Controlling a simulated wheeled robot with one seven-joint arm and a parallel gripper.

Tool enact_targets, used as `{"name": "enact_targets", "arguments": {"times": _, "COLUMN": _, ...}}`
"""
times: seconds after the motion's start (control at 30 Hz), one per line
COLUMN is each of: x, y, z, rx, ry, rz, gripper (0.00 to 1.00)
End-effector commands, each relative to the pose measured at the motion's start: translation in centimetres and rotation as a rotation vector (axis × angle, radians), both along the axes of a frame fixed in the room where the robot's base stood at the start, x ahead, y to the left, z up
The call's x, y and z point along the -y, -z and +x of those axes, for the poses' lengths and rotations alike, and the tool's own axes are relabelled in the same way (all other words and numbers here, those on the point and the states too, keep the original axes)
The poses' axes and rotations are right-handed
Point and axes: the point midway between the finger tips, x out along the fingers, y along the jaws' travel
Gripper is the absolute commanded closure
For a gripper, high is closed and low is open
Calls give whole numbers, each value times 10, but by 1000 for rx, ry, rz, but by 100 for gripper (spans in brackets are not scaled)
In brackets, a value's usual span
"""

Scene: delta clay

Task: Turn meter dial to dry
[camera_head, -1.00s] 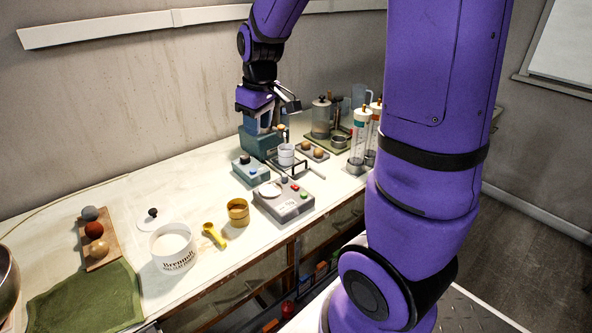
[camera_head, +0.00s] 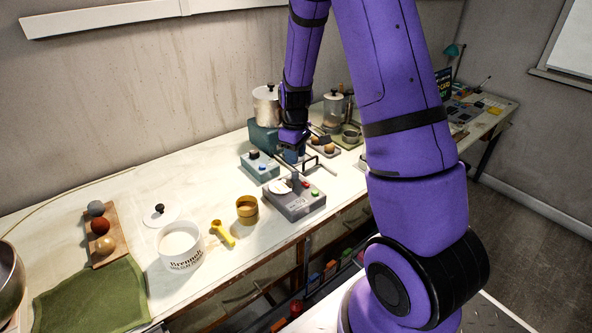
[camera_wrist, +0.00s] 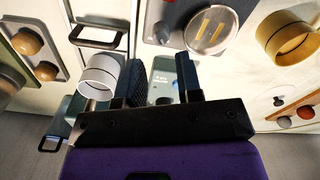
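A grey box (camera_head: 297,206) with a pale round gauge, a dark knob, a red button and a green button stands near the table's front edge. In the wrist view, its gauge (camera_wrist: 210,30) and knob (camera_wrist: 162,33) show at the top. A small teal box (camera_head: 259,166) with a dark knob stands behind it. In the wrist view, a teal panel with small lettering (camera_wrist: 160,88) shows partly between my fingers. I cannot tell which box is the task's meter. My gripper (camera_head: 293,155) is over the table, behind the grey box. Its fingers (camera_wrist: 163,85) are apart, with nothing visibly held.
A white cup (camera_wrist: 98,76) stands close beside my finger; my gripper hides it in the head view. A yellow scoop (camera_head: 222,234), tan round container (camera_head: 247,209) and white labelled tub (camera_head: 181,246) are left. Jars and a tray with brown balls (camera_head: 328,149) stand behind.

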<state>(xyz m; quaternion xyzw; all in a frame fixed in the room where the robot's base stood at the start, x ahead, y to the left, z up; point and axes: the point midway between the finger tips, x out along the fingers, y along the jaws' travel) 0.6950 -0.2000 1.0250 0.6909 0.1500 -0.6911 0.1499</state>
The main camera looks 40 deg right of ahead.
Motion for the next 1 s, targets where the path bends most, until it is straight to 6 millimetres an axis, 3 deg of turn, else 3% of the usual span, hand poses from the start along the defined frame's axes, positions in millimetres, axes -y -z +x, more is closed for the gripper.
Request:
{"name": "enact_targets", "arguments": {"times": 0.1, "x": 0, "y": 23, "z": -1, "rx": -4, "ry": 1, "rz": 1, "gripper": 67}}
{"name": "enact_targets", "arguments": {"times": 0.3, "x": 0, "y": 49, "z": -1, "rx": -2, "ry": 1, "rz": 0, "gripper": 67}}
{"name": "enact_targets", "arguments": {"times": 0.5, "x": 0, "y": 60, "z": -1, "rx": -1, "ry": 1, "rz": 0, "gripper": 67}}
{"name": "enact_targets", "arguments": {"times": 0.77, "x": 0, "y": 61, "z": 0, "rx": 0, "ry": 1, "rz": 0, "gripper": 67}}
{"name": "enact_targets", "arguments": {"times": 0.8, "x": 0, "y": 61, "z": 0, "rx": 0, "ry": 1, "rz": 0, "gripper": 69}}
{"name": "enact_targets", "arguments": {"times": 0.93, "x": 0, "y": 61, "z": 0, "rx": 0, "ry": 1, "rz": 0, "gripper": 99}}
{"name": "enact_targets", "arguments": {"times": 1.0, "x": 0, "y": 61, "z": 0, "rx": 0, "ry": 1, "rz": 0, "gripper": 100}}
